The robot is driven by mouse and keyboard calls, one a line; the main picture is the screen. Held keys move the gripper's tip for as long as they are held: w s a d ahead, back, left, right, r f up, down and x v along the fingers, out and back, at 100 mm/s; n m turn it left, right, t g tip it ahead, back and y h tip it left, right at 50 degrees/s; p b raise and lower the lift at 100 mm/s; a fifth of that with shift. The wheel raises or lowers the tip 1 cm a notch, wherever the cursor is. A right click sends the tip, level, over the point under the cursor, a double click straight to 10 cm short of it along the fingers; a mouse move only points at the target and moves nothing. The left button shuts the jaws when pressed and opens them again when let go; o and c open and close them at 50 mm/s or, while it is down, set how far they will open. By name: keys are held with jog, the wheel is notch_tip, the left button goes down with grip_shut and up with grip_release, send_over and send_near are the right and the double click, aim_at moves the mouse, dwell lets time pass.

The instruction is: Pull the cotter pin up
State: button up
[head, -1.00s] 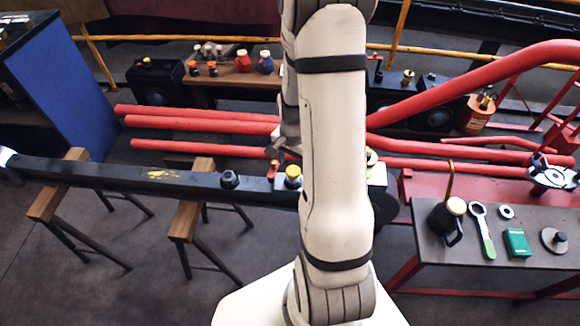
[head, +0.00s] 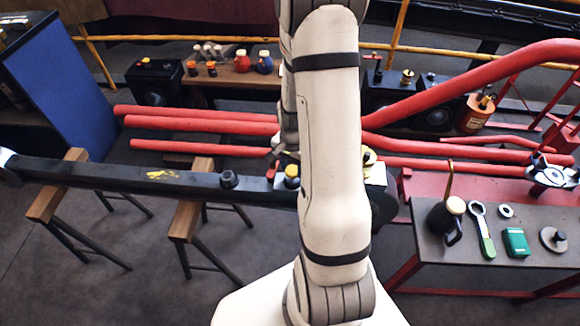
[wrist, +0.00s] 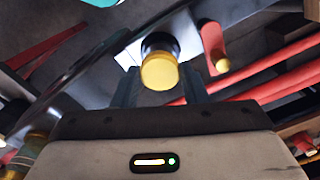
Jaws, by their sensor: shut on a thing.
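A yellow-topped pin with a dark body, which fits the cotter pin (head: 292,171), stands on the long black rod (head: 130,178), at a pale plate near the rod's right end. In the wrist view the yellow head (wrist: 159,71) shows between the two dark fingers of my gripper (wrist: 162,92). The gripper is shut on it. The contact itself and the pin's lower part are hidden in the wrist view. In the head view my arm covers most of the gripper.
A red piece with a yellow tip (wrist: 213,48) is close to the right finger. A black knob (head: 229,180) stands on the rod further left. Red pipes (head: 205,124) run behind. A bench (head: 470,262) with an oil can and tools is at the right.

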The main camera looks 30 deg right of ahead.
jog(key=shift+w, duration=0.1)
grip_shut()
notch_tip(320, 180, up, 6)
jog(key=p, duration=0.2)
jog(key=shift+w+f+p, duration=0.1)
jog(key=shift+p, duration=0.25)
jog(key=shift+f, duration=0.1)
jog(key=o, duration=0.6)
grip_release()
jog(key=shift+c, duration=0.2)
jog(key=o, duration=0.3)
